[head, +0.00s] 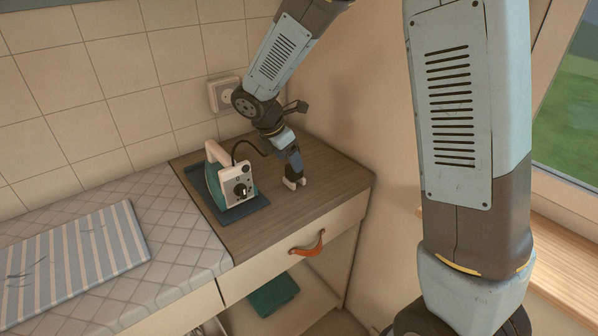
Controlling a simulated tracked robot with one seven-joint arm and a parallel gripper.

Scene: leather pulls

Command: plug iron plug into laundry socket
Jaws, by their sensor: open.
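The laundry socket (224,94) is a pale square outlet on the tiled wall, partly covered by my arm at its right edge. The teal and white iron (238,187) stands on a dark blue mat on the wooden counter. Its dark cord (249,145) arches right and passes behind my gripper. My gripper (293,181) points down at the counter, right of the iron, and is open. A small white piece shows at its tips; I cannot tell whether it is the iron plug or part of the fingers.
The wooden counter (318,189) has free room to the right of my gripper. Below is a drawer with an orange leather pull (308,243) and a folded green cloth (274,294). A quilted surface with a striped cloth (75,262) is at left. A wall and window bound the right.

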